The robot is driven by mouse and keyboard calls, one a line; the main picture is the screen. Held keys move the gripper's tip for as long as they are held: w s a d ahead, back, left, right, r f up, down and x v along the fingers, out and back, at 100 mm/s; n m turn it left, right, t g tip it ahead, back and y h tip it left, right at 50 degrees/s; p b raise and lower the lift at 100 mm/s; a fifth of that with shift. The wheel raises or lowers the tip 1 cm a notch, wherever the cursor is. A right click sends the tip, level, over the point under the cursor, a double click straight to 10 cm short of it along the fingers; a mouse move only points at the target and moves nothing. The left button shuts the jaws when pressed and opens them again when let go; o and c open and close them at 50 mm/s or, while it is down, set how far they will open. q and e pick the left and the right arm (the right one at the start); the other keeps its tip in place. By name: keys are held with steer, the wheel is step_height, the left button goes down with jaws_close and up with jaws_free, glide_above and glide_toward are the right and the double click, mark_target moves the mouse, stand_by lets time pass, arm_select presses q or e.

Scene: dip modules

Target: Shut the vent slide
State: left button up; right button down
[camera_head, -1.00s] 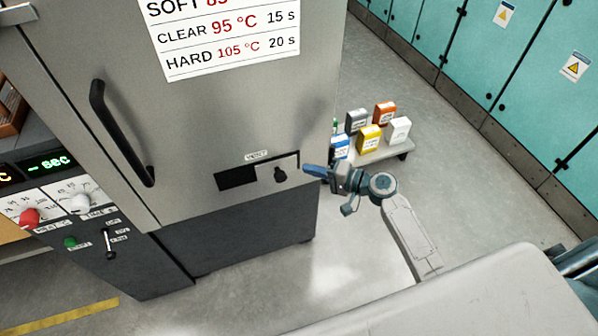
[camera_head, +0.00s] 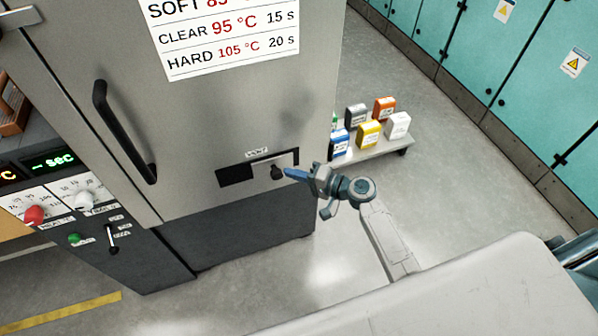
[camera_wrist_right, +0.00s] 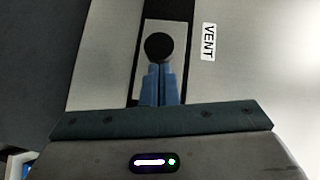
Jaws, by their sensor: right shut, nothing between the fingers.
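The vent slide (camera_head: 288,160) is a light plate with a round black knob (camera_head: 277,172), low on the grey cabinet door under a VENT label (camera_head: 257,152). The plate sits at the right of its slot, and the dark opening (camera_head: 235,174) shows to its left. My right gripper (camera_head: 289,173) is shut and empty, its blue fingertips just right of the knob. In the right wrist view the shut fingers (camera_wrist_right: 160,72) point at the knob (camera_wrist_right: 158,47), on the plate (camera_wrist_right: 178,30). I cannot tell whether they touch it.
A black door handle (camera_head: 122,132) stands out left of the vent. A control panel with red and white knobs (camera_head: 60,205) is farther left. Several coloured boxes (camera_head: 369,134) stand on a low platform at right.

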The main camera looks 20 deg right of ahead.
arm_select(q)
steer(key=shift+w+d+r, duration=0.1)
steer(key=shift+w+r, duration=0.1)
steer(key=shift+w, duration=0.4)
steer(key=shift+w+d+r, duration=0.1)
steer(key=shift+w+r, duration=0.1)
steer(key=shift+w, duration=0.35)
arm_select(e)
steer(key=a, duration=0.9)
steer(key=shift+s+a, duration=0.15)
steer(key=shift+s, duration=0.05)
arm_select(q)
steer(key=shift+s+a+f+b, duration=0.1)
steer(key=shift+b, duration=0.2)
